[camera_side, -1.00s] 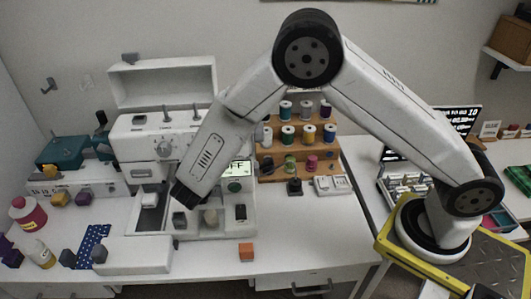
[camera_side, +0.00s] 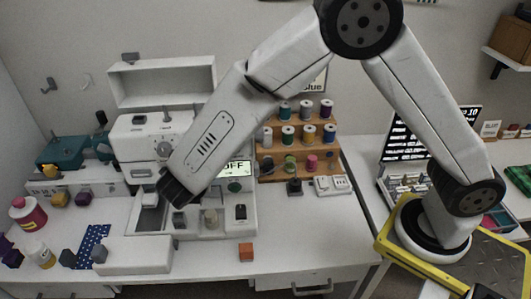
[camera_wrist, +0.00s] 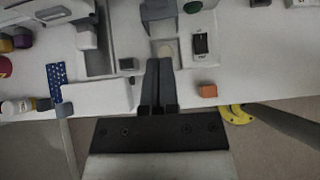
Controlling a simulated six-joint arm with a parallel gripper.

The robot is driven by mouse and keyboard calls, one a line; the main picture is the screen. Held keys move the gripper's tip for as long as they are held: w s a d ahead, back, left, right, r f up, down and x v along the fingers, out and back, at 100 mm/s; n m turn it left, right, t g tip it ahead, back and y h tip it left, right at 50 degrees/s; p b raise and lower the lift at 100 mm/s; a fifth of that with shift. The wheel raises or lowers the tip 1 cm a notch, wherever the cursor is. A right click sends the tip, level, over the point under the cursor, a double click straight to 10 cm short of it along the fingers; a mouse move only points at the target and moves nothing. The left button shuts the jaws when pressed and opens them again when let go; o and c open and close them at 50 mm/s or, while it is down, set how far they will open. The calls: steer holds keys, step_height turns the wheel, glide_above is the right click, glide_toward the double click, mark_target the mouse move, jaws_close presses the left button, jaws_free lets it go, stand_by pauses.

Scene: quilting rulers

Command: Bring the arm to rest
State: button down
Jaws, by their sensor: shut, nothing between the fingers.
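My gripper (camera_side: 172,190) hangs at the end of my bent arm, over the front of the white sewing-machine-like unit (camera_side: 140,125). In the wrist view my gripper (camera_wrist: 158,64) shows two dark fingers lying side by side, shut and empty. In the side view the fingers are hard to make out against the dark wrist end. My arm is raised in a high bend, with its upper joint near the top edge of the picture.
An orange cube (camera_side: 246,252) lies near the table's front edge. A wooden rack (camera_side: 300,144) of thread spools stands behind. A display (camera_side: 237,169) reads OFF. A blue dotted cloth (camera_side: 92,240), bottles and small blocks lie at left. Bare white table (camera_side: 210,260) shows in front.

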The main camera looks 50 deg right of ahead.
steer(key=s+d+r+m+g+y, duration=0.1)
steer(key=s+d+m+g+y, duration=0.1)
steer(key=s+d+m, duration=0.6)
steer(key=s+d+r+m+g+y, duration=0.1)
steer(key=s+d+m+y, duration=0.3)
steer(key=m, duration=1.4)
steer(key=s+d+g, duration=0.1)
steer(key=s+d, duration=0.3)
steer(key=d, duration=0.2)
steer(key=shift+r+m+y, duration=0.25)
steer(key=shift+m+y, duration=0.05)
steer(key=shift+y, duration=0.1)
